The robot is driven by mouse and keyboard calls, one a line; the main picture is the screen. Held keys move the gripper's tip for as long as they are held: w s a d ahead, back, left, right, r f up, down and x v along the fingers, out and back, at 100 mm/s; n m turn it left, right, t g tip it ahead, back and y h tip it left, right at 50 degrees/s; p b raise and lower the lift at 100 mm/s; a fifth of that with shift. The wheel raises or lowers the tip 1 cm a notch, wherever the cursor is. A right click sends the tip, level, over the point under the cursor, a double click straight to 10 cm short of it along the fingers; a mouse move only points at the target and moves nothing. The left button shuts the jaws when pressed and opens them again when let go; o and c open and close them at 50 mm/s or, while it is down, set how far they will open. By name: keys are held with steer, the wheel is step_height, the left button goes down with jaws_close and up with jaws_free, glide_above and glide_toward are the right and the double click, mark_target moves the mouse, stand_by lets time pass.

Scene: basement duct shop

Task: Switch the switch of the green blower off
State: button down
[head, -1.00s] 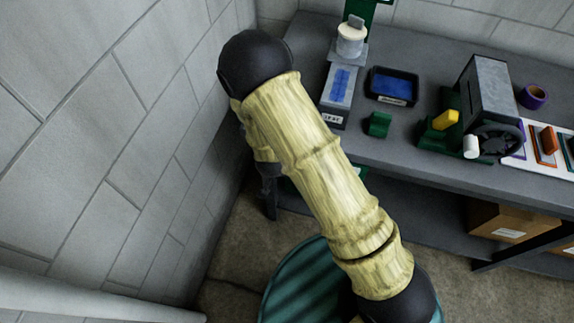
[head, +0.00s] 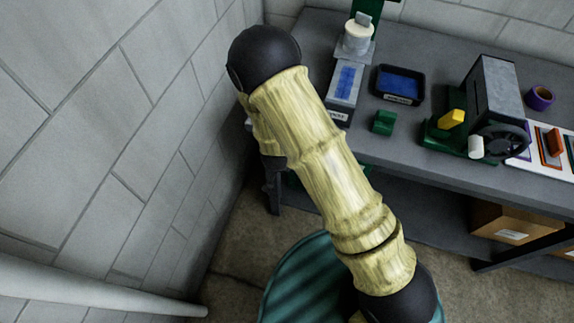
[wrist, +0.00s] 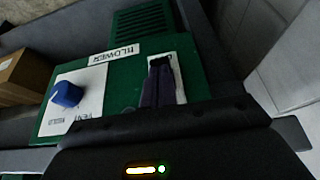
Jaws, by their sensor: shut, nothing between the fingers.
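The green blower (wrist: 120,100) fills the middle of the wrist view, with a "BLOWER" label (wrist: 116,54) and a dark slatted grille (wrist: 142,22) above it. A white switch plate (wrist: 178,72) is on its right part. My gripper (wrist: 160,66) is shut and empty, its dark fingers over this plate. The switch itself is mostly hidden by the fingers, so I cannot tell its position or whether they touch it. A blue knob (wrist: 67,93) sits on a white plate at the left. In the head view my arm hides most of the blower.
The grey workbench (head: 440,165) carries a black tray (head: 400,84), a small green block (head: 384,122) and a hand-wheel machine (head: 490,100). A cardboard box (head: 505,220) is on the shelf below. A block wall (head: 110,130) stands close at the left.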

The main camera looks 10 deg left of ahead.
steer(key=shift+w+r, duration=0.1)
steer(key=shift+w, duration=0.05)
steer(key=s+p+v, duration=0.1)
steer(key=p+v, duration=0.2)
steer(key=v, duration=1)
steer(key=shift+s+p, duration=0.35)
steer(key=shift+s, duration=0.05)
steer(key=shift+a, duration=0.1)
steer(key=shift+w, duration=0.1)
